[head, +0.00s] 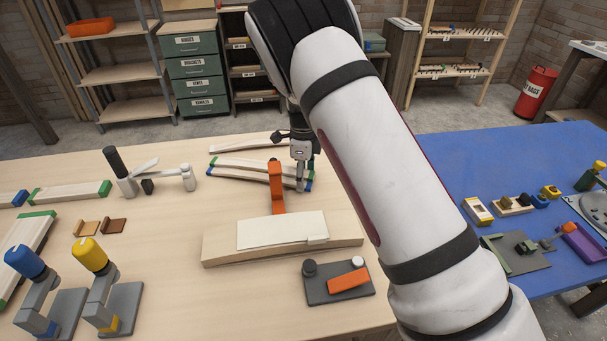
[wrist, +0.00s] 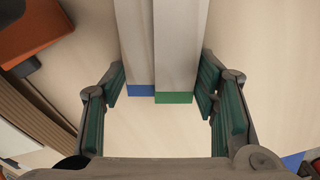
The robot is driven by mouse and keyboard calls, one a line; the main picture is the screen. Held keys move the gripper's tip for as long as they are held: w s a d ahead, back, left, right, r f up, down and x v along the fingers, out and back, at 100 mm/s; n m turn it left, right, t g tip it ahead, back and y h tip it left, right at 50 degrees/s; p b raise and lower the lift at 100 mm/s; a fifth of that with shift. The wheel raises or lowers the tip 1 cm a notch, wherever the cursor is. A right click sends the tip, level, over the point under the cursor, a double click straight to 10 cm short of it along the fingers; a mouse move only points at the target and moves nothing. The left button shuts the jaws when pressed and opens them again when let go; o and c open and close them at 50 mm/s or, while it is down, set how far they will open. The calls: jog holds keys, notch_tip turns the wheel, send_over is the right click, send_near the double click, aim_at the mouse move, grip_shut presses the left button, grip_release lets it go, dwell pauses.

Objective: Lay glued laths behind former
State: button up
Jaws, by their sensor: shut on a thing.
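My gripper (head: 300,185) points down at the right end of a group of pale, slightly bowed laths (head: 250,163) with green and blue ends. In the wrist view my gripper (wrist: 160,88) has its green-padded fingers on the outer sides of two laths lying side by side. One is the blue-ended lath (wrist: 138,50), the other the green-ended lath (wrist: 175,50); their ends are nearly level. A pale wooden block (head: 220,249), which looks like the former, lies nearer in the head view with a white panel (head: 280,231) on top. An orange upright part (head: 277,187) stands behind it.
A grey plate (head: 320,294) with an orange bar lies in front of the block. Blue and yellow-topped clamp-like stands (head: 100,270) are at left, with more laths (head: 70,192). A grey post device (head: 125,180) stands back left. A blue table (head: 440,150) is at right.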

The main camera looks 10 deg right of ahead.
jog(key=o, duration=1.2)
jog(key=shift+f, duration=0.1)
notch_tip(320, 180, up, 11)
jog(key=b, duration=0.1)
jog(key=s+d+r+n+y, duration=0.1)
jog(key=s+d+r+n, duration=0.35)
jog(key=s+r, duration=0.5)
jog(key=s+d+r+n+t, duration=0.1)
jog(key=s+r+n, duration=0.1)
jog(key=s+n, duration=0.4)
jog(key=s+d+r+n+t, duration=0.1)
jog(key=s+n, duration=0.5)
jog(key=s, duration=0.6)
jog(key=s+d+r+n+t+h, duration=0.1)
jog(key=s+r+n, duration=0.3)
jog(key=s, duration=0.5)
jog(key=shift+d+n+t, duration=0.5)
jog(key=shift+n+t, duration=0.4)
jog(key=shift+n, duration=0.05)
